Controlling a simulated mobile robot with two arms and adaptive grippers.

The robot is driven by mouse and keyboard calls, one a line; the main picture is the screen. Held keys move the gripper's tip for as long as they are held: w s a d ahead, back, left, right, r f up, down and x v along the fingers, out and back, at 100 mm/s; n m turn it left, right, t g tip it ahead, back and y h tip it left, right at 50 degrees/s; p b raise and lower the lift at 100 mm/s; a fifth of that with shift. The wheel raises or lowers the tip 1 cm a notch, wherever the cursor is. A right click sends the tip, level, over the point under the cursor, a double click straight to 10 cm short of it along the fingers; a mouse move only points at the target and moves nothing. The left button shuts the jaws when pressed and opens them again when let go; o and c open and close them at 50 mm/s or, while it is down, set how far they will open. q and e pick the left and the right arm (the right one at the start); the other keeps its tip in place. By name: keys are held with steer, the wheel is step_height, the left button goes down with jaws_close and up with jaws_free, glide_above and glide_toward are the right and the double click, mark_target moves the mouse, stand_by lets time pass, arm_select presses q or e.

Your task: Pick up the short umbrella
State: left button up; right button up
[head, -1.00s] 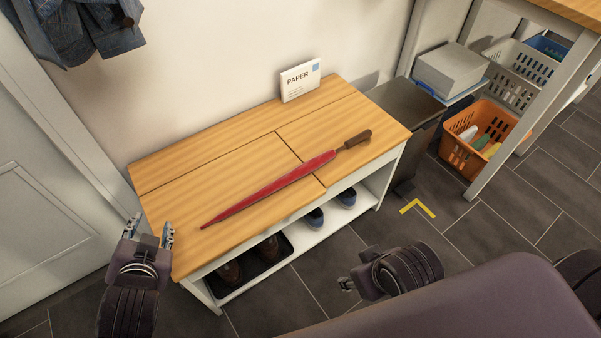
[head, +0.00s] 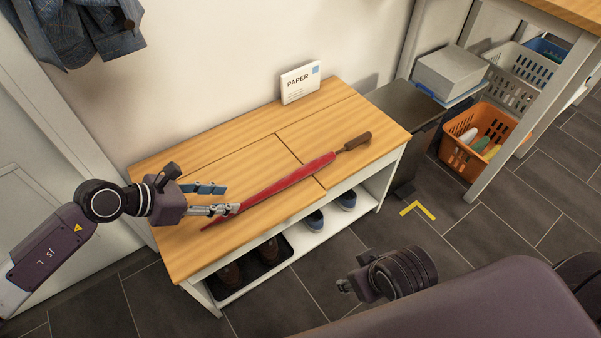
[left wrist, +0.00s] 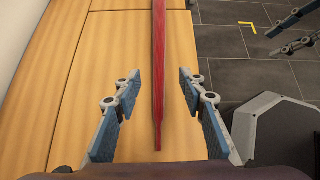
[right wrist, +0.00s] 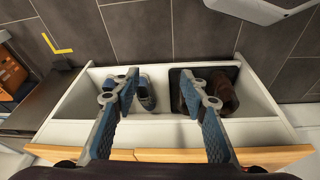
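The short umbrella (head: 290,180) is red and furled, with a brown handle. It lies diagonally on the wooden bench top (head: 190,244), handle toward the right and tip toward the left. My left gripper (head: 222,199) is open at the tip end. In the left wrist view the umbrella (left wrist: 159,70) runs between the two spread fingers, touching neither as far as I can see. My right gripper (head: 345,284) is in front of the bench, away from the umbrella. In the right wrist view its fingers (right wrist: 166,95) are apart with nothing held between them.
A white PAPER box (head: 300,83) stands at the bench's back edge. Blue shoes (head: 314,219) and brown shoes on a black tray (head: 265,268) sit on the lower shelf. A dark bin (head: 405,108) and an orange basket (head: 460,158) stand at the right.

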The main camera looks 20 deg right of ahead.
mark_target(244, 203)
arm_select(q)
steer(key=shift+w+a+f+y, duration=0.15)
steer(key=shift+a+f+y, duration=0.25)
steer(key=shift+a+f, duration=0.25)
steer(key=shift+f, duration=0.3)
steer(key=x, duration=0.2)
steer(key=b+x, duration=0.1)
steer(key=x, duration=0.4)
steer(key=shift+d+r, duration=0.3)
steer(key=shift+d, duration=0.05)
steer(key=shift+s, duration=0.2)
steer(key=shift+c, duration=0.6)
steer(key=shift+r, duration=0.1)
jaws_close()
